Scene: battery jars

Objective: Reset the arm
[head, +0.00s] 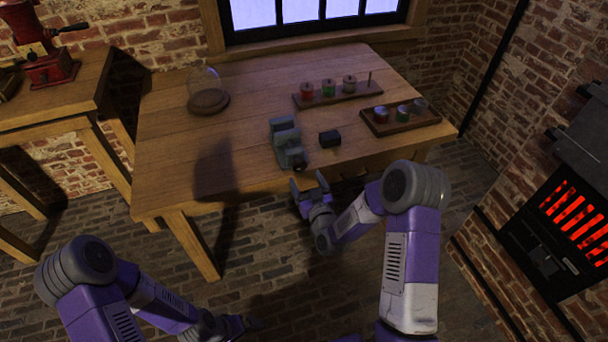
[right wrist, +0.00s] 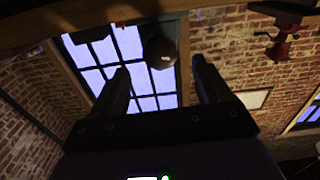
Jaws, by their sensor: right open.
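My right gripper (head: 308,186) is at the front edge of the wooden table (head: 178,150), just below the grey device. In the right wrist view its two dark fingers (right wrist: 164,80) stand apart with nothing between them. The window and the underside of a wooden edge show beyond them. My left gripper (head: 240,326) is low at the bottom of the head view, over the brick floor and away from the table. It is dark and small there, and its jaws cannot be made out.
The table holds a grey device (head: 287,143), a black block (head: 330,139), a jar rack (head: 338,97), a tray of jars (head: 402,124) and a glass dome (head: 207,90). A glowing furnace (head: 570,215) stands at right. A red grinder (head: 48,66) sits on the left table.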

